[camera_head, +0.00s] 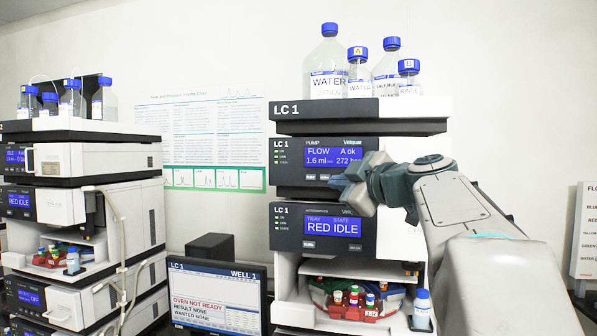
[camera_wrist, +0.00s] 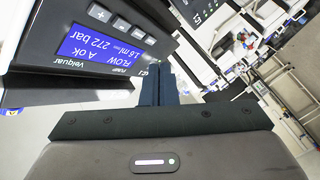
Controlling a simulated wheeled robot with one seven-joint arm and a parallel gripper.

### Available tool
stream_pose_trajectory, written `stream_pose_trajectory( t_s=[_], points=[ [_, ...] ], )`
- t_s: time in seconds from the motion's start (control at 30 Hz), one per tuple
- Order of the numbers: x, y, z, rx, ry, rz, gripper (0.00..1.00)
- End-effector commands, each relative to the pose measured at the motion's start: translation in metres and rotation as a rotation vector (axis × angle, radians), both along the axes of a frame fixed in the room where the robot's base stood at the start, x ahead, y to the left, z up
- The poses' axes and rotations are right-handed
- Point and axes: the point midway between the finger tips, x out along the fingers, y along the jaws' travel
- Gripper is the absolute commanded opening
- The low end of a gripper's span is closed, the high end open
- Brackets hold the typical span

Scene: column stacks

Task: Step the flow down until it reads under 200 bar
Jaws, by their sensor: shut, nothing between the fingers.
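The LC 1 pump module (camera_head: 283,165) stands in the right-hand stack. Its blue display (camera_head: 333,155) reads FLOW 1.6 ml/min, A ok, 272 bar. The same display shows rotated in the wrist view (camera_wrist: 98,48) and reads 272 bar there too. A row of small grey buttons (camera_wrist: 121,23) runs along the panel beside the display; one bears a plus sign. My gripper (camera_head: 340,184) is shut and empty, just in front of the pump's lower edge, hiding part of the button row. In the wrist view my fingers (camera_wrist: 160,72) lie beside the panel; contact cannot be told.
Below the pump, the tray module's display (camera_head: 333,228) reads RED IDLE. Bottles (camera_head: 327,72) stand on top of the stack. A vial tray (camera_head: 352,305) sits below. A monitor (camera_head: 218,300) reads OVEN NOT READY. A second stack (camera_head: 80,210) stands left, with wall between.

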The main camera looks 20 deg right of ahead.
Motion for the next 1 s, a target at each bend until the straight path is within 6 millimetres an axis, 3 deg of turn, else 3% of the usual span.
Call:
stream_pose_trajectory(
  t_s=[0.2, 0.4, 1.0],
  points=[
    [0.026, -0.017, -0.001, 0.001, 0.002, 0.001, 0.00],
    [0.039, -0.026, -0.001, 0.000, 0.001, 0.001, 0.00],
    [0.043, -0.029, 0.000, 0.000, 0.000, 0.000, 0.00]
  ],
)
